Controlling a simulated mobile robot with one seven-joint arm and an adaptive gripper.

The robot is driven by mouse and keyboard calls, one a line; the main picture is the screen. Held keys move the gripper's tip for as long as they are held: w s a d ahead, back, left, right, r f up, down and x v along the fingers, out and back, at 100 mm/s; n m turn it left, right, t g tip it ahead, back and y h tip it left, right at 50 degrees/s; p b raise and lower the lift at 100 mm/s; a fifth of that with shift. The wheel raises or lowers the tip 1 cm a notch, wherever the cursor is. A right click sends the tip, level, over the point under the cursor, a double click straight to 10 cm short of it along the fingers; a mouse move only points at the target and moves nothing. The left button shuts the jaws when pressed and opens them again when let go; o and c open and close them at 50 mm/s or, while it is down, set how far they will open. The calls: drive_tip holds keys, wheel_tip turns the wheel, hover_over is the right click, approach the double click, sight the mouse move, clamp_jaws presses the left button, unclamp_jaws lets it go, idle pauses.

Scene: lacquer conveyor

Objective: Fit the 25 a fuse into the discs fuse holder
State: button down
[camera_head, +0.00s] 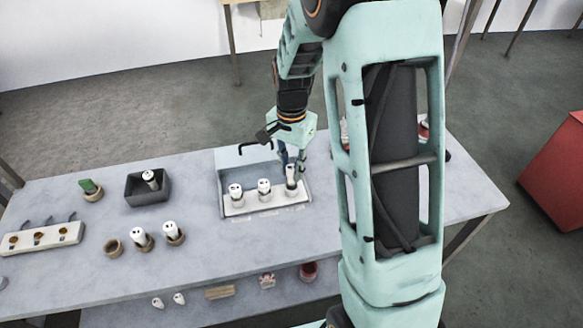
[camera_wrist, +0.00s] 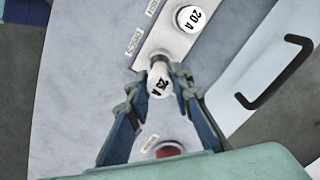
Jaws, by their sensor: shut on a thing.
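The 25 A fuse (camera_wrist: 158,86) is white with black print. My gripper (camera_wrist: 158,80) is shut on it; the fuse (camera_head: 291,172) also shows in the head view. It sits at the right end of the white holder strip (camera_head: 250,207), higher than the two fuses beside it. The socket there is mostly hidden by the fuse. I cannot tell whether the end is inside it or just above it.
A 20 A fuse (camera_wrist: 190,18) stands in the neighbouring holder. A grey tray (camera_head: 223,155) with a black handle (camera_head: 256,143) surrounds the strip. A red round thing (camera_wrist: 168,150) is near my gripper.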

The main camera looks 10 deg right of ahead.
sight(292, 178)
drive_tip(key=shift+f+b, duration=1.4)
drive_tip(key=shift+f, duration=0.55)
drive_tip(key=c, duration=1.6)
unclamp_jaws()
wheel_tip(292, 178, up, 12)
